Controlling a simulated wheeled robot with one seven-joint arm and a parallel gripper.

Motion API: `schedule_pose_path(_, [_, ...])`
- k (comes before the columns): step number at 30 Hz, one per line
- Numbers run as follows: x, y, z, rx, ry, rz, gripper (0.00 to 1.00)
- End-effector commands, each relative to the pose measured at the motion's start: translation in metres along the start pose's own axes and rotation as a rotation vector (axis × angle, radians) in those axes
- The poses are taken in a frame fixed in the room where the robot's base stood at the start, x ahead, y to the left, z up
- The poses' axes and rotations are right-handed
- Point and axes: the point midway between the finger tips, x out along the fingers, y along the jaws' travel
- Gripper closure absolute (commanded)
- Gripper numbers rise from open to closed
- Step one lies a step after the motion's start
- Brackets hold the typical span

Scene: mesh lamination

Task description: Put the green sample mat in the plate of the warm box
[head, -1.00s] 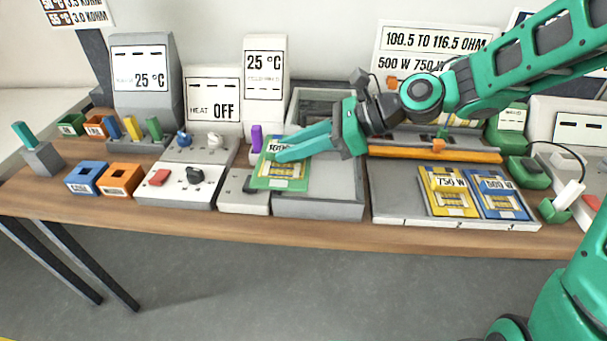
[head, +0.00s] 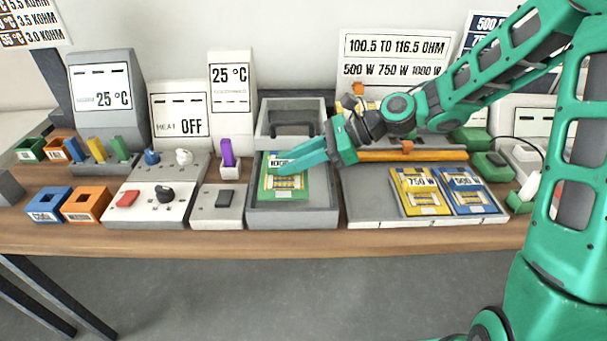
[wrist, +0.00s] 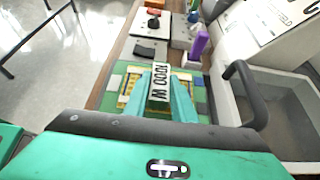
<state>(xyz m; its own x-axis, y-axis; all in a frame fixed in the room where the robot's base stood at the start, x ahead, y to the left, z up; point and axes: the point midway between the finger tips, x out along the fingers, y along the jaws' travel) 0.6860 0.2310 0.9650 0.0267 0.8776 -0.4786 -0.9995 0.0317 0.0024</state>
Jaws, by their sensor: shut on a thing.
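The green sample mat (head: 285,190), with a 1000 W label, is in my gripper (head: 272,172), whose fingers are shut on it. In the head view the mat overlaps the left part of the grey plate (head: 318,200) of the warm box (head: 290,103); I cannot tell whether it touches the plate. The box's lid with its dark handle stands open behind. In the wrist view the mat (wrist: 203,98) lies flat beyond the fingers (wrist: 160,95), beside the box's black handle (wrist: 245,90). The fingers and label hide part of the mat.
A yellow 750 W mat (head: 417,190) and a blue 500 W mat (head: 467,190) lie on a grey board to the right. Left of the plate are a black switch block (head: 226,198), a purple peg (head: 226,152) and a panel with red and black controls (head: 150,200).

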Motion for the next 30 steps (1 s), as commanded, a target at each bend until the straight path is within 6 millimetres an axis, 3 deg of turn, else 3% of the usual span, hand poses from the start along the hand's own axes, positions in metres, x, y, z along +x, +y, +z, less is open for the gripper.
schedule_pose_path(8, [-0.008,-0.018,-0.022,0.001,-0.001,0.001,1.00])
schedule_pose_path(18, [0.009,-0.018,-0.054,0.002,-0.001,0.001,1.00])
schedule_pose_path(29, [0.011,-0.018,-0.059,0.001,0.000,-0.001,1.00])
schedule_pose_path(30, [0.011,-0.018,-0.059,0.001,0.000,-0.002,0.72])
